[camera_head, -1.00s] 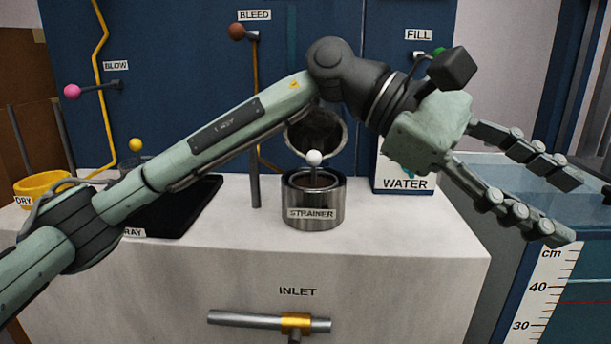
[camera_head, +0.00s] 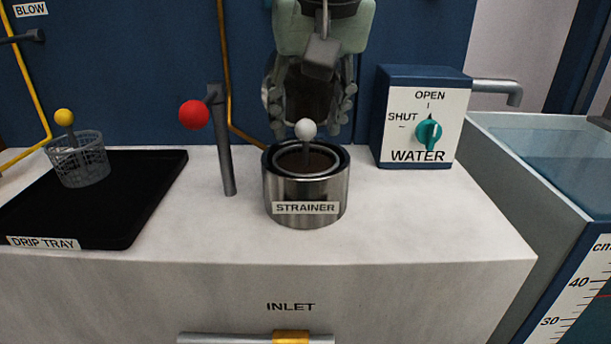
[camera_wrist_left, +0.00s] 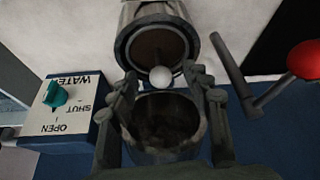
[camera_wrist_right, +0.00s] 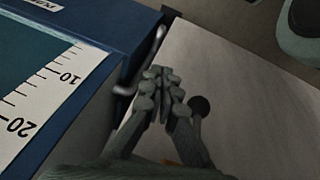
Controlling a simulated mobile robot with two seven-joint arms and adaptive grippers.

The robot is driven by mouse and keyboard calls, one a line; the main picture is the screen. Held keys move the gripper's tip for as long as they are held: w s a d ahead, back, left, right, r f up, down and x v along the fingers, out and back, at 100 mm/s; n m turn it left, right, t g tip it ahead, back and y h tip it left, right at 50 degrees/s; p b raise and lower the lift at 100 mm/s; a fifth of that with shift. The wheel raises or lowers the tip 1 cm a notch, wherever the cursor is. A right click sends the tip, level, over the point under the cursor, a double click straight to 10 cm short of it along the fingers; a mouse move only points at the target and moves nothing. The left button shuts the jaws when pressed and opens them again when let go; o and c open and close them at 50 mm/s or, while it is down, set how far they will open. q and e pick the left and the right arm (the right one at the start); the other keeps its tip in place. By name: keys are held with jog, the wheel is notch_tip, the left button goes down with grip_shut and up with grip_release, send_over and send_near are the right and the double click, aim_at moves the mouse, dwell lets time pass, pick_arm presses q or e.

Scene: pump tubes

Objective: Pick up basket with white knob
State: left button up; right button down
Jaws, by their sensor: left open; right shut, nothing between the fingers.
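The white knob (camera_head: 305,129) stands on a short stem in the steel cup labelled STRAINER (camera_head: 306,195). The basket under the knob sits down in the cup, and only its dark inside and rim show. My left gripper (camera_head: 307,117) is open, pointing down just behind and around the knob. In the left wrist view the knob (camera_wrist_left: 160,76) lies between the two open fingertips (camera_wrist_left: 163,86), with no clear contact. The strainer's round raised lid (camera_wrist_left: 166,130) is beyond it, mostly hidden by the gripper in the head view. My right gripper (camera_wrist_right: 161,76) is shut and empty.
A red-knobbed lever (camera_head: 194,114) stands left of the strainer. A mesh basket with a yellow knob (camera_head: 64,117) stands on the black drip tray (camera_head: 130,190). The blue WATER box (camera_head: 408,120) with a teal dial is at right, beside a water tank (camera_head: 550,155).

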aim_at(308, 126)
pick_arm(q)
jog(key=x, duration=0.3)
jog(key=shift+f, duration=0.1)
jog(key=shift+d, duration=0.1)
grip_shut()
